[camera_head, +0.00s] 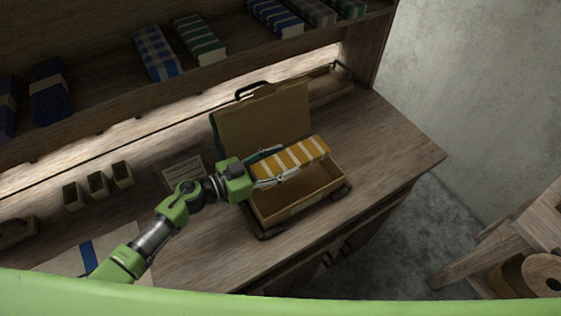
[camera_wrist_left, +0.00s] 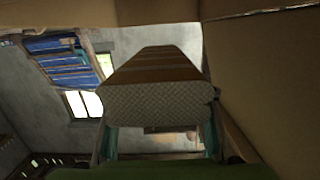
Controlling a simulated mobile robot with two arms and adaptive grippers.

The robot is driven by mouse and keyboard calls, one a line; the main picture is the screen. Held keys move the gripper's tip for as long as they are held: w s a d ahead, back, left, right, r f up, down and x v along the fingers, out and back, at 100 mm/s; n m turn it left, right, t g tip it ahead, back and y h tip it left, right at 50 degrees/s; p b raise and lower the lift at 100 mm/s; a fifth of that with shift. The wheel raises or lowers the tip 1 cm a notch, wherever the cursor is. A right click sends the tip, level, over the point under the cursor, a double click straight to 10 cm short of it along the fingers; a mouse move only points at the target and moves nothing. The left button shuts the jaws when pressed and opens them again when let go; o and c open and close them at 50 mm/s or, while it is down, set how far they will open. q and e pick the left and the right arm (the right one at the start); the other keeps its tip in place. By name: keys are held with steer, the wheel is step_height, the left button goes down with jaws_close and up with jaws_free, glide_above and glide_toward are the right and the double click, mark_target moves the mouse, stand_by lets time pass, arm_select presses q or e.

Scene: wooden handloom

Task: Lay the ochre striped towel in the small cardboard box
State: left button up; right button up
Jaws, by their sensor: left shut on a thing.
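The ochre striped towel (camera_head: 291,158), a folded block with white stripes, is held over the small cardboard box (camera_head: 304,211) in the head view. The box stands on the bench with its lid raised at the back. My left gripper (camera_head: 273,168) is shut on the near left end of the towel. In the left wrist view the towel (camera_wrist_left: 155,85) shows end-on between the two fingers, with cardboard walls (camera_wrist_left: 270,70) at the right and top. Whether the towel touches the box is hard to tell. My right gripper is not in view.
Folded blue and green cloths (camera_head: 199,39) lie on the shelf above. The bench is clear to the right of the box.

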arm_select(q)
step_height(320, 180, down, 3)
steer(key=b, duration=0.3)
steer(key=shift+s+f, duration=0.1)
steer(key=shift+f, duration=0.05)
steer(key=shift+f+b, duration=0.8)
steer(key=shift+f, duration=0.7)
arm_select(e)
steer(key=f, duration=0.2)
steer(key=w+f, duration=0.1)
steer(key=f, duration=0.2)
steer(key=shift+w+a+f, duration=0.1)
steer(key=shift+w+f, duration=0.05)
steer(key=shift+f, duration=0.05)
arm_select(q)
steer(key=o, duration=1.4)
steer(key=shift+o, duration=0.2)
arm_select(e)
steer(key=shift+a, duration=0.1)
